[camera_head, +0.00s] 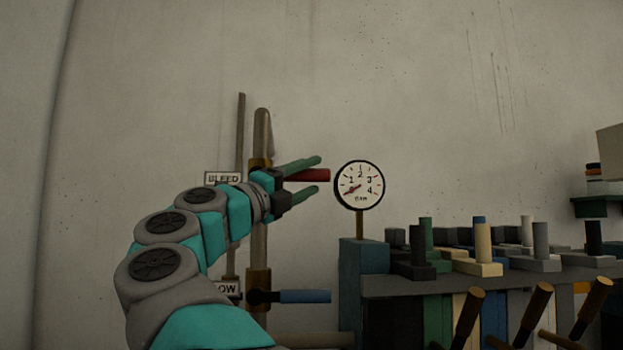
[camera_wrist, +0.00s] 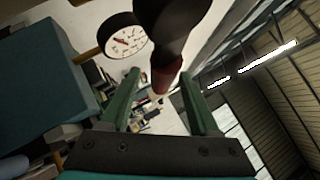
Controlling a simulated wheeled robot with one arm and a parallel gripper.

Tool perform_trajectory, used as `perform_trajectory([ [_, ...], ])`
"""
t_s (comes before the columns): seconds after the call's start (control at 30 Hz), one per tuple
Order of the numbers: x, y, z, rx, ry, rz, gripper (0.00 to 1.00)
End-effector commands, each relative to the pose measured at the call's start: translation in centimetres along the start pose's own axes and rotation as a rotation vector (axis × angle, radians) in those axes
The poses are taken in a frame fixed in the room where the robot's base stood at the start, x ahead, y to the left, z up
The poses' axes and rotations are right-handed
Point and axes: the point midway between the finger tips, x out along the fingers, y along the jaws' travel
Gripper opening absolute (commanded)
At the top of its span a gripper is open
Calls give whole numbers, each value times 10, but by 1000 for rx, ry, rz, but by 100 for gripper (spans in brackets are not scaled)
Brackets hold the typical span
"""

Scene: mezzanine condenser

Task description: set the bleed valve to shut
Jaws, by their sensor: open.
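The bleed valve's red handle (camera_head: 310,176) sticks out level to the right from the upright pipe (camera_head: 260,126), square to it. The BLEED sign (camera_head: 223,178) is left of the pipe. My gripper (camera_head: 318,174) is open, with one green finger above the red handle and one below it. In the wrist view the red grip (camera_wrist: 165,78) and its dark arm lie between the two fingers (camera_wrist: 159,73), closer to the right one. I cannot tell whether a finger touches it.
A blue handle (camera_head: 304,296) sticks out level from the same pipe lower down, by a partly hidden sign ending in OW (camera_head: 229,289). A round gauge (camera_head: 359,185) stands close right of the gripper. A lever rack (camera_head: 430,285) fills the lower right. The wall above is clear.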

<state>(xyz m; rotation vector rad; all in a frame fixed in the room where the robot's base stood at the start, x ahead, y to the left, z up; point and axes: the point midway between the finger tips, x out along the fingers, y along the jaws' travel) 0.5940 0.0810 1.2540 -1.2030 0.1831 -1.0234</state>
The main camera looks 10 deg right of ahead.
Motion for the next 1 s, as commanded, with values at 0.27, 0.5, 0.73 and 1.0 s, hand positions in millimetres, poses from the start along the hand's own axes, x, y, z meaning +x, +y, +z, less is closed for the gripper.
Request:
perform_trajectory([
  [0.27,-45,1,0,-1,-4,-2,62],
  [0.5,-67,1,0,-1,0,0,62],
  [0.73,-68,0,0,0,1,0,62],
  [1.0,-67,0,0,0,1,0,62],
])
